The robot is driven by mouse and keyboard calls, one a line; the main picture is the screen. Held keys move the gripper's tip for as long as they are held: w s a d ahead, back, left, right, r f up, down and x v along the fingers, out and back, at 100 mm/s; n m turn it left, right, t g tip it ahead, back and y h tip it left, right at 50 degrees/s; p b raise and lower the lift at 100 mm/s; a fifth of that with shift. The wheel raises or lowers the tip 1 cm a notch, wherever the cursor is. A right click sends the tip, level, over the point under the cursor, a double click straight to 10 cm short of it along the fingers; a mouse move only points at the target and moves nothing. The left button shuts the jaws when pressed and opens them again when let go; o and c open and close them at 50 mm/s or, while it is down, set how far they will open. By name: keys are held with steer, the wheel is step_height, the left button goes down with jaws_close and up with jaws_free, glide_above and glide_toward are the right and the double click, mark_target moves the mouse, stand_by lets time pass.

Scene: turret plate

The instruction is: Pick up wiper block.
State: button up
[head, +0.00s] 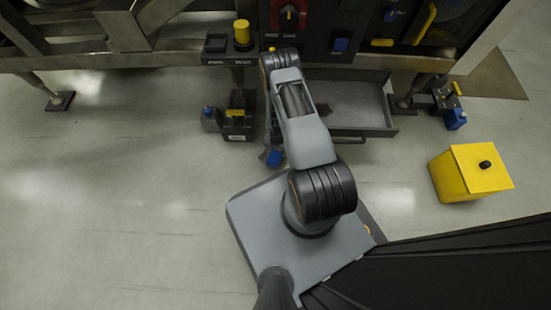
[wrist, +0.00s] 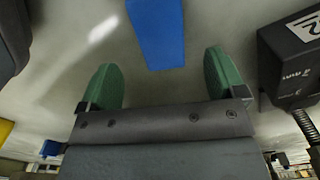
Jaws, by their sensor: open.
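A plain blue block (wrist: 157,32), which I take to be the wiper block, shows at the top of the wrist view and runs out of the frame. My gripper (wrist: 162,75) is open, with its two green fingers apart and nothing between them. The blue block lies beyond the fingertips, roughly in line with the gap, and no finger touches it. In the head view a small blue piece (head: 274,158) shows beside my arm; I cannot tell for sure that it is the same block. My arm hides the fingers there.
A black labelled box (wrist: 290,55) stands close to the right of the fingers in the wrist view. In the head view an open grey drawer (head: 350,122) is right of my arm. A yellow bin (head: 455,178) stands at right. The floor at left is clear.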

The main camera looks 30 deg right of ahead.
mark_target(276, 154)
steer(key=shift+f+b, duration=2)
steer(key=shift+f, duration=1.6)
steer(key=shift+r, duration=0.1)
steer(key=shift+w, duration=0.1)
steer(key=c, duration=1.1)
